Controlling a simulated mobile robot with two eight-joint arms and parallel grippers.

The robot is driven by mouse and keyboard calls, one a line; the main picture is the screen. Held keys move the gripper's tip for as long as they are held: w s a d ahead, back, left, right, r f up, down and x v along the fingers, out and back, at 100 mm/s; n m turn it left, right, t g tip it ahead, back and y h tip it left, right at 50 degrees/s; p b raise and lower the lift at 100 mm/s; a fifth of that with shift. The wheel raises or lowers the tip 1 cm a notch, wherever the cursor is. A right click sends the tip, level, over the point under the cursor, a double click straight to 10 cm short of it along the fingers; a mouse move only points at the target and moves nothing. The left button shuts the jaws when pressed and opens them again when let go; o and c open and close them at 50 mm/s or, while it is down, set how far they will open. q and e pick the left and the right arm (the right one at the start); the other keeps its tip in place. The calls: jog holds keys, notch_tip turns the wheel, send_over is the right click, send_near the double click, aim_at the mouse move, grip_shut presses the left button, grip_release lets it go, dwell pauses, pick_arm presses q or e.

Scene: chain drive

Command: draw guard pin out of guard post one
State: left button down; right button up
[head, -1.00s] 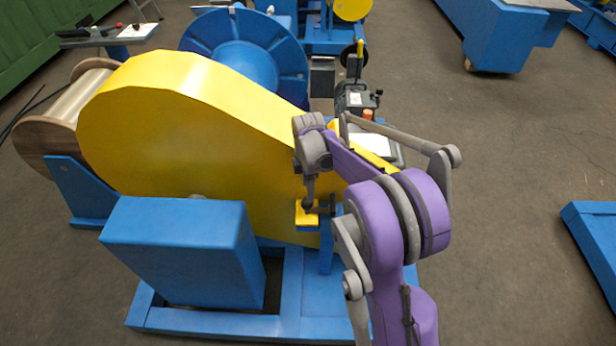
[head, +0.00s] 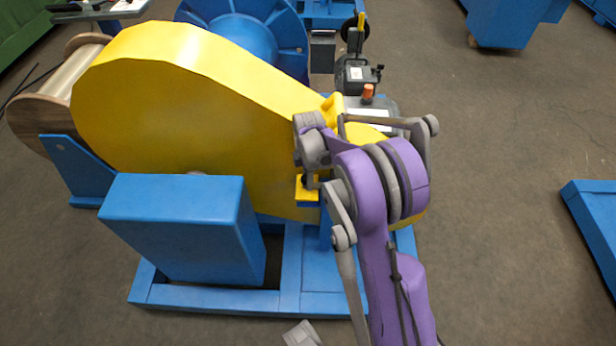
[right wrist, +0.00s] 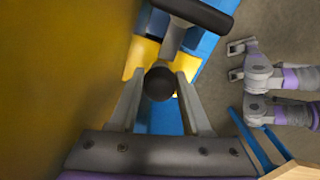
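In the right wrist view, a dark round knob (right wrist: 160,84), which looks like the guard pin's head, sits between the fingers of my right gripper (right wrist: 161,76). The fingers stand either side of it with seemingly narrow gaps; contact is hard to judge. Yellow block parts (right wrist: 142,52) show beneath. The yellow chain guard (head: 190,110) stands behind. My left gripper (right wrist: 244,61) shows with fingers apart and empty.
A grey stem with a black bar (right wrist: 202,14) lies just beyond the knob. A blue box (head: 180,225) and blue base frame (head: 225,297) are left of and below my right arm. A grey motor unit (head: 358,76) stands behind. Open floor lies to the right.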

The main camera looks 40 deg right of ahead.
grip_shut()
jog(key=shift+r+p, duration=3.45)
jog(key=shift+r, duration=2.05)
